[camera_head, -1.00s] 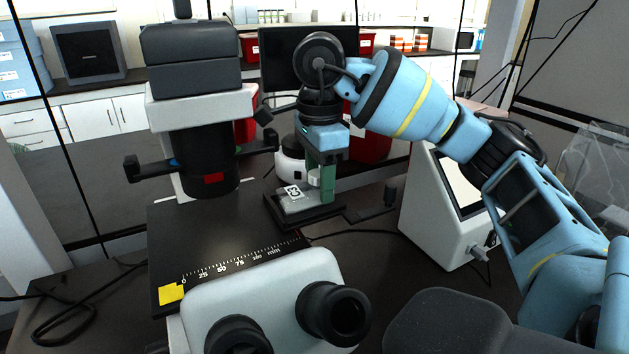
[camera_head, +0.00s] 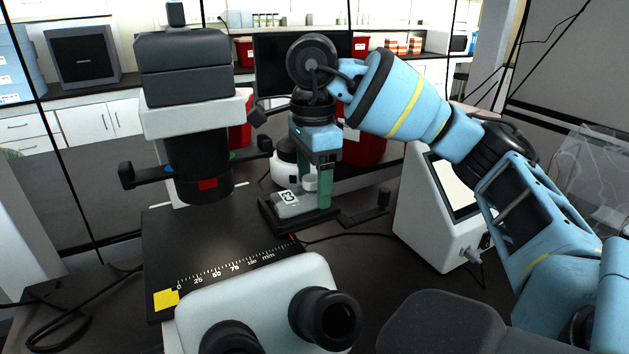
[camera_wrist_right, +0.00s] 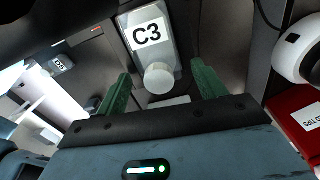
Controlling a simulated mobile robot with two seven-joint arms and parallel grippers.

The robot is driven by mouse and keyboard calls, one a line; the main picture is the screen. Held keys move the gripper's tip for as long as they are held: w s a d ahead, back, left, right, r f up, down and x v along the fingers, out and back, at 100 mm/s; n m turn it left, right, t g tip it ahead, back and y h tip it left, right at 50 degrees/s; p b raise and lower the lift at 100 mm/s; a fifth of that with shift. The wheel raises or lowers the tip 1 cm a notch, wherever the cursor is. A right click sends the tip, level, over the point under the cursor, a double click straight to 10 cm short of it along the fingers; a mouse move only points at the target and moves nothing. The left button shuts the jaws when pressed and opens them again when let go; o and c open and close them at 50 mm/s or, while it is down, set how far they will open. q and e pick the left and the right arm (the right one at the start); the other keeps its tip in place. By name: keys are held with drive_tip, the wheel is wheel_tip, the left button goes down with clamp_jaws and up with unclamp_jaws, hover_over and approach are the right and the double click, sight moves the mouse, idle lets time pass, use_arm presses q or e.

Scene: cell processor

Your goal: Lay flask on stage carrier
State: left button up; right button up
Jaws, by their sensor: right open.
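The clear flask (camera_head: 283,208) with a C3 label lies flat on the black stage carrier (camera_head: 306,225), right of the microscope body. Its label (camera_wrist_right: 148,33) and round white cap (camera_wrist_right: 159,78) show in the right wrist view. My right gripper (camera_head: 317,205) points down at the cap end of the flask. Its green fingers (camera_wrist_right: 162,88) are open, one on each side of the cap, with visible gaps. The fingers hide part of the carrier in the head view. My left gripper is not in view.
The microscope (camera_head: 195,120) stands left of the flask, its eyepieces (camera_head: 325,315) in front. A white device with a screen (camera_head: 432,215) stands right. A white round device (camera_head: 284,160) and red bins (camera_head: 368,150) are behind. A thin cable crosses the table.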

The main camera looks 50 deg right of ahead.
sight(314, 178)
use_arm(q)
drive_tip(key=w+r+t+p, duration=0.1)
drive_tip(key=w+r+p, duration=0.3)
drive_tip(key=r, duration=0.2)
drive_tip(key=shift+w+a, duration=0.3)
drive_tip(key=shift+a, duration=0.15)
use_arm(e)
wheel_tip(314, 178, up, 12)
drive_tip(key=shift+f, duration=0.15)
